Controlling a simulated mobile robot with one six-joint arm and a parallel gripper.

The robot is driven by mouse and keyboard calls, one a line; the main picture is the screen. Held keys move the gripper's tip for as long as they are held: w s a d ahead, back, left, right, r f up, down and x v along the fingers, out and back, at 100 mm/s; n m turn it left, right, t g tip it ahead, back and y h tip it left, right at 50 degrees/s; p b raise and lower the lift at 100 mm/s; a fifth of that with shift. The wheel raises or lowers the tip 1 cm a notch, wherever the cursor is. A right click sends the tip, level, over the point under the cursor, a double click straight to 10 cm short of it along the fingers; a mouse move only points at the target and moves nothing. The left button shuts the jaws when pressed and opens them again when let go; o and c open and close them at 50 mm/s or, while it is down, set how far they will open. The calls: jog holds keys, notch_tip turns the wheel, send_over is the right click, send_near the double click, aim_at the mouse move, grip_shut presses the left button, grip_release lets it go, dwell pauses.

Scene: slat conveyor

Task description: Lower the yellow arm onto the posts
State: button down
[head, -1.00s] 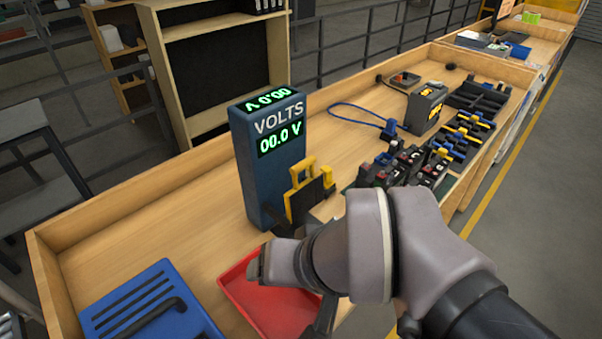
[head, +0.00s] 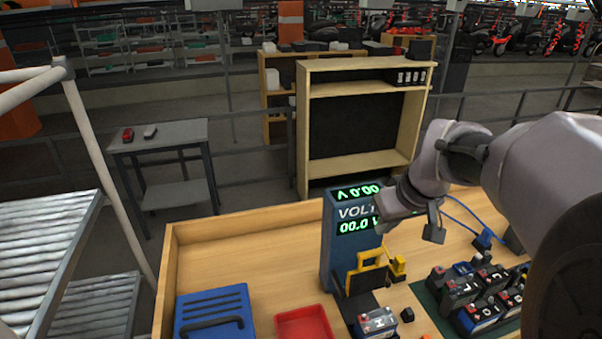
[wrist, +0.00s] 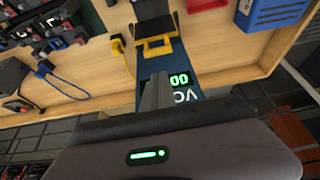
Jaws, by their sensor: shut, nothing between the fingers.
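The blue voltage tester (head: 338,240) stands on the bench, its display reading 00.0 V. The yellow arm (head: 372,257) stands raised at its front, above a dark plate. A battery marked H (head: 377,322) sits below and in front of it; its posts are too small to make out. In the wrist view the yellow arm (wrist: 160,47) shows beyond my fingers, which overlap the tester (wrist: 185,88). My gripper (head: 386,226) is shut and empty, above the yellow arm and apart from it, in front of the display. My gripper also shows in the wrist view (wrist: 157,92).
A red tray (head: 303,322) and a blue case (head: 213,312) lie left of the tester. Several batteries (head: 480,300) stand to the right, near a blue cable (head: 484,240). The bench has a raised wooden rim (head: 165,262). Bare bench lies behind the case.

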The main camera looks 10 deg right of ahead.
aim_at(349, 219)
jog(key=b+x, duration=0.2)
jog(key=x, duration=0.8)
jog(key=shift+f+b, duration=0.2)
jog(key=shift+b, duration=0.6)
